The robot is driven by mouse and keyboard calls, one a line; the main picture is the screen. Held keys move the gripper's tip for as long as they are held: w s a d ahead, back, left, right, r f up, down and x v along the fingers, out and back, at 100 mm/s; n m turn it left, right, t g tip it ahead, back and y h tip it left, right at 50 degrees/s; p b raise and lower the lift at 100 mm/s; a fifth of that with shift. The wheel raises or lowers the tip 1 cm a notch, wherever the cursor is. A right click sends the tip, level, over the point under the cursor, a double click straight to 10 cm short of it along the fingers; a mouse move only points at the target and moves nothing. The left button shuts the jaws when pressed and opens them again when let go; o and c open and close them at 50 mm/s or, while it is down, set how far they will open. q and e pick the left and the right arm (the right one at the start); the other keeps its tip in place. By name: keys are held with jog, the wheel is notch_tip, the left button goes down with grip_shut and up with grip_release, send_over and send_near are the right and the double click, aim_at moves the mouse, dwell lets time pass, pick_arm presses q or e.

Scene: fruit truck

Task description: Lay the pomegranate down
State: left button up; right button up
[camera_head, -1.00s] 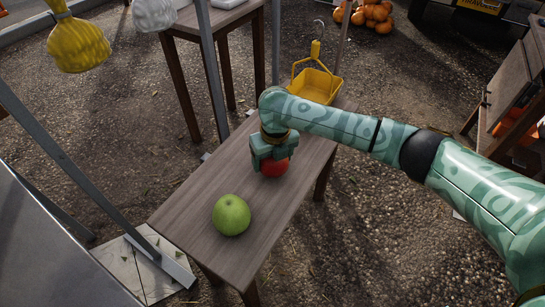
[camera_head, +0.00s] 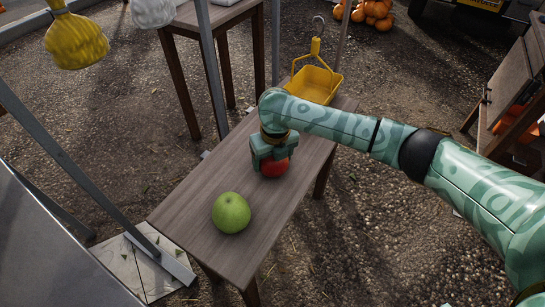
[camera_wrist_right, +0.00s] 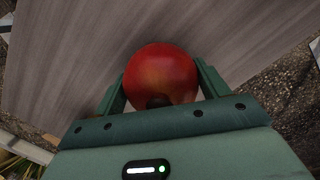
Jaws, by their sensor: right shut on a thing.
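The red pomegranate (camera_head: 274,168) is at the middle of the narrow wooden table (camera_head: 190,205), below my right gripper (camera_head: 272,160). In the right wrist view the pomegranate (camera_wrist_right: 161,73) sits between the two green fingers of my right gripper (camera_wrist_right: 160,90), which is shut on it. The wood surface lies close behind the fruit; I cannot tell whether it touches the table. Its upper part is hidden by the gripper in the head view. My left gripper is not in view.
A green apple-like fruit (camera_head: 231,213) lies on the same table, nearer the front. A yellow scale basket (camera_head: 315,85) is at the table's far end. Metal posts (camera_head: 212,75) stand along its left side. Bare wood lies between the two fruits and to the left.

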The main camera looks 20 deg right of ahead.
jog(key=shift+f, duration=0.15)
dwell(0.4)
jog(key=o, duration=1.2)
jog(key=shift+c, duration=0.2)
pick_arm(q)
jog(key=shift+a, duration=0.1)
pick_arm(e)
jog(key=shift+r+p, duration=2.35)
jog(key=shift+r, duration=0.75)
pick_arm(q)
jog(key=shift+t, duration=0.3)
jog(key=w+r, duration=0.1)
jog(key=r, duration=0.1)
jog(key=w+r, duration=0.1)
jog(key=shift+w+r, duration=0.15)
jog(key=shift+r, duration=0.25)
pick_arm(e)
jog(key=shift+f, duration=0.15)
